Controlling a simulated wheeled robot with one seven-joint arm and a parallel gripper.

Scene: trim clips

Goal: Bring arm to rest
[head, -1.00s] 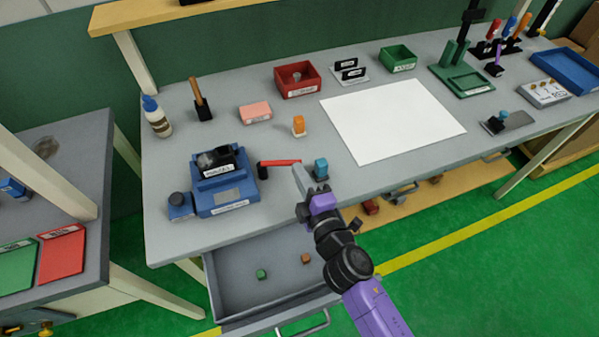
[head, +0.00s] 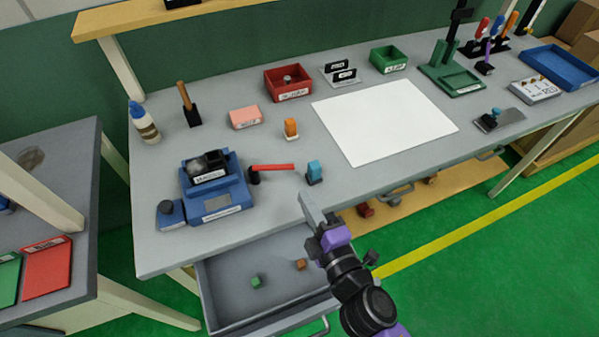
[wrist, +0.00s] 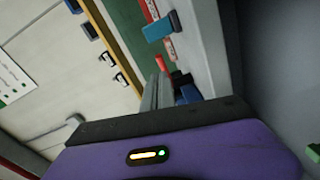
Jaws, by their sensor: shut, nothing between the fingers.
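My gripper (head: 309,208) is at the end of my purple and black arm, in front of the workbench's front edge and above the right part of the open drawer. Its grey fingers are together with nothing between them. In the wrist view the fingers (wrist: 158,92) point past the bench items. The blue block-like piece (head: 314,172) stands on the bench just beyond the fingertips, apart from them. A red-handled item (head: 270,168) lies left of it, beside the blue machine (head: 215,188).
The open drawer (head: 222,289) holds a green cube (head: 256,281) and an orange-brown cube (head: 301,264). A white sheet (head: 384,119) covers the bench's middle. A side table (head: 62,190) stands at left. The green floor (head: 480,270) at right is clear.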

